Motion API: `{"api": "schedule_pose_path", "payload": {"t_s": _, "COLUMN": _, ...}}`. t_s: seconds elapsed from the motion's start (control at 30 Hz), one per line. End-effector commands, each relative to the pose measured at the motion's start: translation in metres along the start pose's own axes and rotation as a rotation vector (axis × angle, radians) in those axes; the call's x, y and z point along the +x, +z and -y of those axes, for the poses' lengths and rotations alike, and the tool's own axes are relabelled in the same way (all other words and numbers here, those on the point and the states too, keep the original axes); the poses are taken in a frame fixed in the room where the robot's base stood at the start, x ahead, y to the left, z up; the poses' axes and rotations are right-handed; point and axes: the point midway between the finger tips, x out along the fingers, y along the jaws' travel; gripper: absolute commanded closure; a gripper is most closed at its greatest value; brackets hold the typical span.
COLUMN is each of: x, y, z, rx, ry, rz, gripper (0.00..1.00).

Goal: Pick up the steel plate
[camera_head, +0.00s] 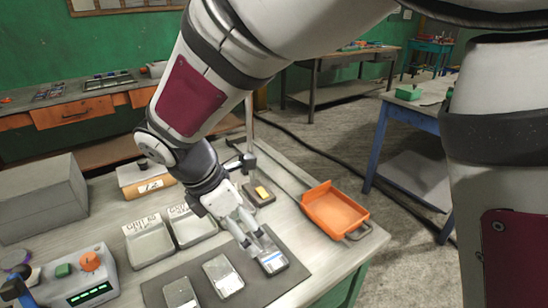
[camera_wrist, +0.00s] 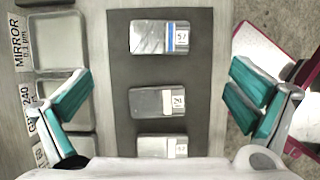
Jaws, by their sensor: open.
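Three small rectangular plates lie in a row on a dark grey mat (camera_wrist: 120,65). A shiny, streaked plate with a blue stripe (camera_wrist: 148,37) is at the top in the wrist view and at the right end in the head view (camera_head: 272,263). The middle plate (camera_wrist: 150,102) is darker, with a white label. The third plate (camera_wrist: 152,147) is paler and partly cut off by my gripper body. I cannot read which is steel. My gripper (camera_head: 257,243) is open and empty above the mat's right end, its teal-padded fingers spread either side of the row (camera_wrist: 160,88).
Labelled trays (camera_head: 150,240) stand left of the mat. An orange tray (camera_head: 335,211) is at the right table edge. A grey box (camera_head: 40,200), a control box with green display (camera_head: 85,283) and a small stand with a yellow block (camera_head: 262,193) are also on the table.

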Motion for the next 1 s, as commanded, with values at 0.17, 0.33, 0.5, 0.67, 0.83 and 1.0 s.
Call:
{"api": "schedule_pose_path", "payload": {"t_s": 0.17, "x": 0.036, "y": 0.001, "z": 0.002, "rx": 0.002, "ry": -0.007, "rz": 0.001, "gripper": 0.00}}
{"api": "schedule_pose_path", "payload": {"t_s": 0.33, "x": 0.063, "y": 0.001, "z": 0.001, "rx": 0.004, "ry": -0.005, "rz": 0.001, "gripper": 0.00}}
{"api": "schedule_pose_path", "payload": {"t_s": 0.5, "x": 0.074, "y": 0.001, "z": 0.001, "rx": 0.005, "ry": -0.002, "rz": -0.001, "gripper": 0.00}}
{"api": "schedule_pose_path", "payload": {"t_s": 0.67, "x": 0.089, "y": 0.000, "z": 0.001, "rx": 0.005, "ry": -0.005, "rz": 0.000, "gripper": 0.00}}
{"api": "schedule_pose_path", "payload": {"t_s": 0.83, "x": 0.114, "y": -0.001, "z": 0.000, "rx": 0.004, "ry": -0.004, "rz": 0.000, "gripper": 0.00}}
{"api": "schedule_pose_path", "payload": {"t_s": 1.0, "x": 0.126, "y": 0.000, "z": 0.000, "rx": 0.005, "ry": -0.002, "rz": -0.001, "gripper": 0.00}}
